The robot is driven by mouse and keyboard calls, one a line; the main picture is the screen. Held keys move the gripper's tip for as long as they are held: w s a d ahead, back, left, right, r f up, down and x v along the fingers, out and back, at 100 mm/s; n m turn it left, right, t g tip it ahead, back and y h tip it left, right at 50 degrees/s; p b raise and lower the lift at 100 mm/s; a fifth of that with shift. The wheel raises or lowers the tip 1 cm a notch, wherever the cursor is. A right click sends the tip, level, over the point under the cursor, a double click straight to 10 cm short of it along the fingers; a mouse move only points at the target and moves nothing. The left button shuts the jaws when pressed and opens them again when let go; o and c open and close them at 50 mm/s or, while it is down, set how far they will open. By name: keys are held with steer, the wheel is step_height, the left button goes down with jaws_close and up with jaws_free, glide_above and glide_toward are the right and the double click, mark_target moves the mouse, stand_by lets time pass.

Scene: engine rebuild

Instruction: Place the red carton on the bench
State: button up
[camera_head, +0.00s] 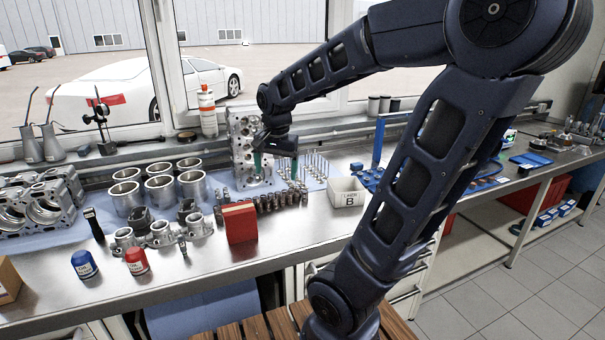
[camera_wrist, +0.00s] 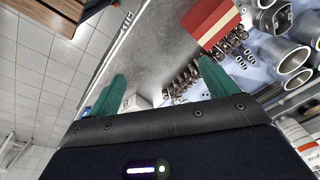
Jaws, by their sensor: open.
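The red carton (camera_head: 239,223) stands upright on the metal bench (camera_head: 190,271), near its front edge. It also shows at the top of the wrist view (camera_wrist: 209,20). My gripper (camera_head: 276,163) is in the air above the bench, behind and to the right of the carton, in front of an engine block. Its two green fingers are spread apart in the wrist view (camera_wrist: 160,90), with nothing held between them. The gripper does not touch the carton.
Small metal parts (camera_head: 281,200) stand in a row right of the carton. Metal cylinders (camera_head: 160,190) and a red-capped bottle (camera_head: 136,261) are to the left. Bare bench lies in front of the bottles.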

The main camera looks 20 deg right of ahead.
steer(key=s+d+r+n+t, duration=0.2)
steer(key=s+d+n+t, duration=0.1)
steer(key=s+n, duration=0.4)
steer(key=shift+s+d+r, duration=0.2)
steer(key=shift+s+d, duration=0.3)
steer(key=shift+s, duration=1.15)
